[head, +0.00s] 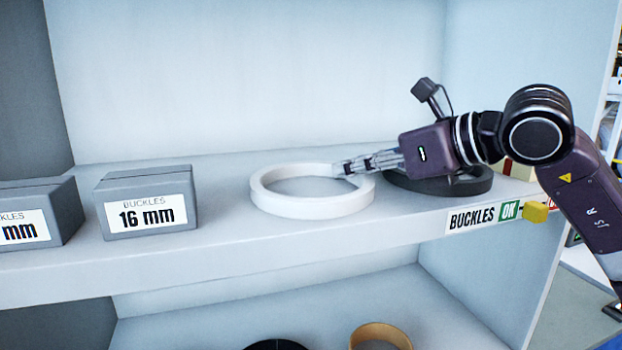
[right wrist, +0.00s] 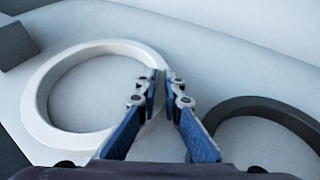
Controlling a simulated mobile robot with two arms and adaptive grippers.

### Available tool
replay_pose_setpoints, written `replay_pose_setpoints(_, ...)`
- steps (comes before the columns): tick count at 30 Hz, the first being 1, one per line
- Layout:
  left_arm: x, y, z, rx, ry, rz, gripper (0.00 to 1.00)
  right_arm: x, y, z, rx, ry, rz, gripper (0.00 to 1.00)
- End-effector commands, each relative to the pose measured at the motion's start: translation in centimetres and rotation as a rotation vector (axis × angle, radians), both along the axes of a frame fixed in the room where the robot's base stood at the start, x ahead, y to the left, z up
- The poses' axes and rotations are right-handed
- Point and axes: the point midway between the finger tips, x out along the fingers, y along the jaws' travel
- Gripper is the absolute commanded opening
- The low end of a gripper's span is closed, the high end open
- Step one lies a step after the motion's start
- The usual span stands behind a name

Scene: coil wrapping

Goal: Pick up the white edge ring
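The white edge ring (head: 312,204) lies flat on the shelf, left of a dark ring. It also shows in the right wrist view (right wrist: 45,98), left of the fingers. My right gripper (head: 345,168) reaches in from the right to the ring's right side. In the right wrist view its two fingertips (right wrist: 161,78) are close together, one on each side of the ring's wall, and look shut on it. The ring's wall is partly hidden by the fingers. My left gripper is in neither view.
A dark ring (head: 437,188) lies just right of the white ring, partly under my right gripper. Grey buckle boxes (head: 150,183) stand at the left; one reads 16 mm. A yellow block (head: 535,212) is on the shelf's front edge (head: 395,240). The shelf below holds a tan ring (head: 380,327).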

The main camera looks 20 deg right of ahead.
Motion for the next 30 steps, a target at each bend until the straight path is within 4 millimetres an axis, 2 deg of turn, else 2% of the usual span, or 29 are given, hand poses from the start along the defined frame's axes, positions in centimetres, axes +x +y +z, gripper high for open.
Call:
replay_pose_setpoints(7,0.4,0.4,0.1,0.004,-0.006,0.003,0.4,0.3,0.2,-0.2,0.0,0.001,0.0,0.07)
replay_pose_setpoints(10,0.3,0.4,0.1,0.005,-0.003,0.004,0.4,0.3,0.2,-0.2,0.0,0.001,0.0,0.0)
replay_pose_setpoints(23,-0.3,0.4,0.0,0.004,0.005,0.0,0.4,0.2,0.1,-0.1,0.001,0.0,0.0,0.0)
replay_pose_setpoints(30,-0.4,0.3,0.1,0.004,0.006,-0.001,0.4,0.3,0.2,1.2,0.002,-0.003,0.0,0.0)
